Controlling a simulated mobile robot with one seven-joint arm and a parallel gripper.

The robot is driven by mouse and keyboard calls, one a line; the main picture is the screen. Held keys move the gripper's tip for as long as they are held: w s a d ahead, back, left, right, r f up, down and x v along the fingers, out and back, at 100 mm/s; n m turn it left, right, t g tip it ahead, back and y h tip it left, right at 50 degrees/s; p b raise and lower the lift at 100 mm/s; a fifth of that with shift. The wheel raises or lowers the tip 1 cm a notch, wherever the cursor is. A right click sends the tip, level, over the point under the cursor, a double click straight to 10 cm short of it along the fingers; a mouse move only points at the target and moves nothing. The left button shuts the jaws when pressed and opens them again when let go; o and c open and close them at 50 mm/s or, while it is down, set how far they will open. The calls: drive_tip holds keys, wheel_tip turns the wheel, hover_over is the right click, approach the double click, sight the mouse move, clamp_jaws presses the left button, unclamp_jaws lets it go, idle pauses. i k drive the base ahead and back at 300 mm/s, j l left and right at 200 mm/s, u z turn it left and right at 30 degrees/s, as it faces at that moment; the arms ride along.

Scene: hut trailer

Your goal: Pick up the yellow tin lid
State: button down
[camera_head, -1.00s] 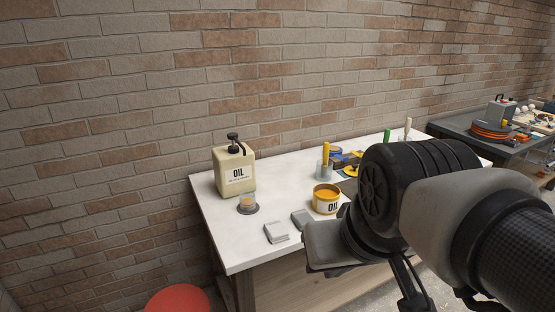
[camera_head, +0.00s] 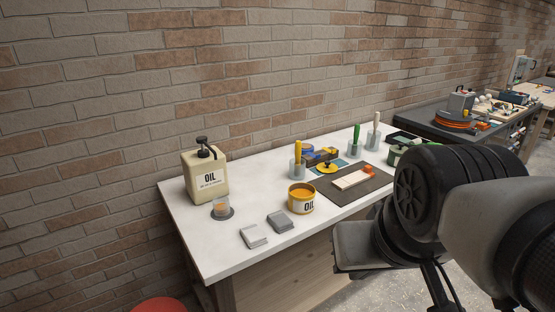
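The yellow tin lid (camera_head: 327,168) appears as a small round yellow disc with a dark knob. It lies on the white-topped workbench, behind the open yellow oil tin (camera_head: 301,198) and at the back left of a dark mat. Nothing covers it in this view. My arm fills the lower right of the picture, to the right of the lid and apart from it. My gripper's fingers do not show.
The workbench (camera_head: 205,245) holds a cream oil can (camera_head: 206,174), a small glass (camera_head: 221,207), grey pads (camera_head: 280,221) and jars with a yellow (camera_head: 298,158), green and white handle. A dark mat (camera_head: 340,197) carries a brush. Brick wall stands behind.

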sight(327, 168)
drive_tip(key=i+l+u, duration=0.25)
drive_tip(key=i+l, duration=0.25)
drive_tip(key=l, duration=0.2)
drive_tip(key=i+l+u, duration=0.25)
drive_tip(key=i+l, duration=0.2)
drive_tip(key=l, duration=0.3)
drive_tip(key=i+l+u, duration=0.15)
drive_tip(key=l, duration=0.3)
drive_tip(key=i+l+u, duration=0.15)
drive_tip(key=l, duration=0.3)
drive_tip(key=i+l+u, duration=0.1)
drive_tip(key=i+l, duration=0.2)
drive_tip(key=l, duration=0.15)
drive_tip(key=i+l+u, duration=0.15)
drive_tip(key=l, duration=0.35)
